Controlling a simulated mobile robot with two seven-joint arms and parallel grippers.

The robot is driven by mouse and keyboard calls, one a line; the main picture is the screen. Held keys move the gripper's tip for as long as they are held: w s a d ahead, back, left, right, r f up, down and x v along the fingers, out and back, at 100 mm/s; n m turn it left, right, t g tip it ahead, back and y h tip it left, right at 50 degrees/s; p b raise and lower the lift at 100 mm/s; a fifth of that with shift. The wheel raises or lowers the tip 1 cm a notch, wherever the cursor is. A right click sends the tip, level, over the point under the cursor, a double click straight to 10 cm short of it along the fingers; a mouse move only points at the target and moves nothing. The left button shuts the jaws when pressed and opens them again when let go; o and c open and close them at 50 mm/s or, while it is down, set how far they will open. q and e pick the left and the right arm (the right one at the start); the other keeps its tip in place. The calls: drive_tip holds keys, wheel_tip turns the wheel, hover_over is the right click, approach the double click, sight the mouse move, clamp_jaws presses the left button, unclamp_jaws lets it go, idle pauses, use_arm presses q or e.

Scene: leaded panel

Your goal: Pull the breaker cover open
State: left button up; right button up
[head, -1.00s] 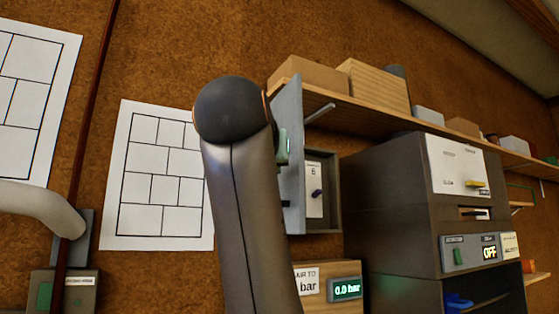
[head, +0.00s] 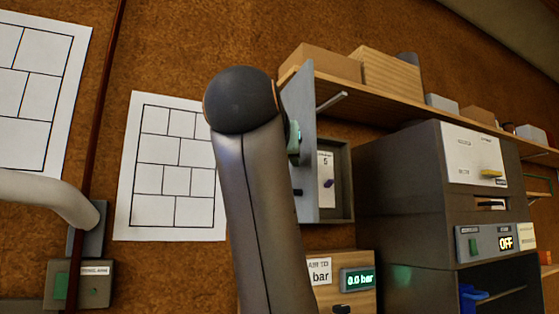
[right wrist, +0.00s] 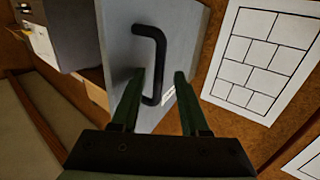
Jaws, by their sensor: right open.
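The breaker cover (head: 302,150) is a grey panel standing out from its wall box (head: 345,185), so it is partly open. A switch (head: 328,184) shows inside the box. In the right wrist view, the cover (right wrist: 183,30) carries a black bar handle (right wrist: 158,62). My right gripper (right wrist: 157,80) is open, with its dark green fingers on either side of the handle's lower part. I cannot tell whether either finger touches it. In the head view my right arm hides most of this gripper (head: 293,138). My left gripper is not in view.
A wooden shelf (head: 385,119) with boxes runs above the breaker box. A dark cabinet (head: 400,190) stands close to its right. A pressure display unit (head: 358,283) reading 0.0 bar is below. A paper diagram (head: 170,218) hangs at left.

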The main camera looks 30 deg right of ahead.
drive_tip(key=b+v, duration=0.2)
drive_tip(key=v, duration=1)
drive_tip(key=shift+s+a+b, duration=0.15)
drive_tip(key=shift+s+b, duration=0.1)
drive_tip(key=shift+b, duration=0.15)
